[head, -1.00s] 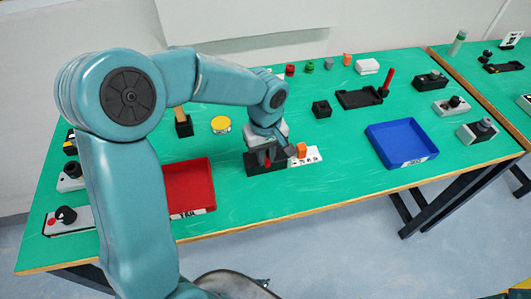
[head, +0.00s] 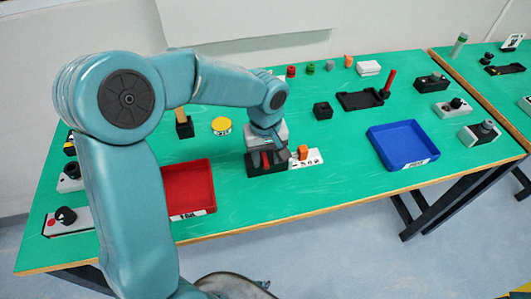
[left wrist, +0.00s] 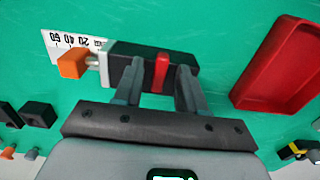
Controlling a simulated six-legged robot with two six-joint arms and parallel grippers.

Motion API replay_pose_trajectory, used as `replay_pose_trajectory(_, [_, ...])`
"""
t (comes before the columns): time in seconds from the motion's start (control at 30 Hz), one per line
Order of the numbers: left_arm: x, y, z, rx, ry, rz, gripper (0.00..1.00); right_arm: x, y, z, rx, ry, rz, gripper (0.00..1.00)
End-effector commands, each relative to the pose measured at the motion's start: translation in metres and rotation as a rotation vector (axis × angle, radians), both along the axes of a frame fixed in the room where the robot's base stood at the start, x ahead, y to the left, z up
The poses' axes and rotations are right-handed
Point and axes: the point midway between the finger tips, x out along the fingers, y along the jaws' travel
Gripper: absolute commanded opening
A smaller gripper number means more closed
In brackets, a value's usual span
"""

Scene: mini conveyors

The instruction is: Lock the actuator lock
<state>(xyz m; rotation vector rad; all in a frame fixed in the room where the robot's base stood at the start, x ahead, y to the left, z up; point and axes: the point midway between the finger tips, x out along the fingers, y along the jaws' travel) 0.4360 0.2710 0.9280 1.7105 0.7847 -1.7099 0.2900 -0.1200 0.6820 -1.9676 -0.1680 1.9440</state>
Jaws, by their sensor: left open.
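The actuator (head: 252,171) is a black block near the table's front middle, with an orange knob (head: 303,152) at its right and a white scale card (head: 310,160) beside it. In the left wrist view the black block (left wrist: 126,56) carries an upright red lever (left wrist: 161,72), with the orange knob (left wrist: 73,63) on a grey rod at the left. My left gripper (head: 267,158) is open over the block. Its two fingers (left wrist: 159,78) stand on either side of the red lever, with gaps visible. My right gripper is out of view.
A red tray (head: 208,187) lies just left of the block, and a blue tray (head: 402,145) to the right. A yellow round piece (head: 221,125) and a small black block (head: 322,109) stand behind. The green table between the block and blue tray is mostly clear.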

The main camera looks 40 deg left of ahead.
Motion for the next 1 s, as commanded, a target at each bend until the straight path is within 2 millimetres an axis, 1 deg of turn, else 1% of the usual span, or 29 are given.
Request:
replay_pose_trajectory(0.07, [0.0, 0.0, 0.003, 0.0, -0.001, 0.0, 0.4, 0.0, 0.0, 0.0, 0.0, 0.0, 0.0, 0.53])
replay_pose_trajectory(0.17, [0.001, 0.0, 0.015, 0.001, -0.005, 0.001, 0.4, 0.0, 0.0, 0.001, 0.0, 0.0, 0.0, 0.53])
replay_pose_trajectory(0.27, [0.001, 0.0, 0.036, 0.0, -0.006, 0.0, 0.4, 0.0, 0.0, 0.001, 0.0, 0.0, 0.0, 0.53])
replay_pose_trajectory(0.5, [0.001, 0.0, 0.102, 0.001, -0.007, -0.001, 0.4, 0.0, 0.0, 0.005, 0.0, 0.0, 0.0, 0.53])
replay_pose_trajectory(0.6, [0.001, 0.0, 0.125, -0.001, -0.006, -0.001, 0.4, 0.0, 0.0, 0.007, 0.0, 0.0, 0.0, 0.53])
replay_pose_trajectory(0.7, [0.001, -0.001, 0.143, -0.001, -0.004, 0.0, 0.4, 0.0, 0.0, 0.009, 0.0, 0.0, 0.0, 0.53])
replay_pose_trajectory(0.83, [0.0, 0.0, 0.158, 0.0, -0.001, 0.0, 0.4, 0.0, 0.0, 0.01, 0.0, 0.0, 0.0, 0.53])
replay_pose_trajectory(1.0, [0.0, 0.0, 0.164, 0.0, 0.0, 0.0, 0.4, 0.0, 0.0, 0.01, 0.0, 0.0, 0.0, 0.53])
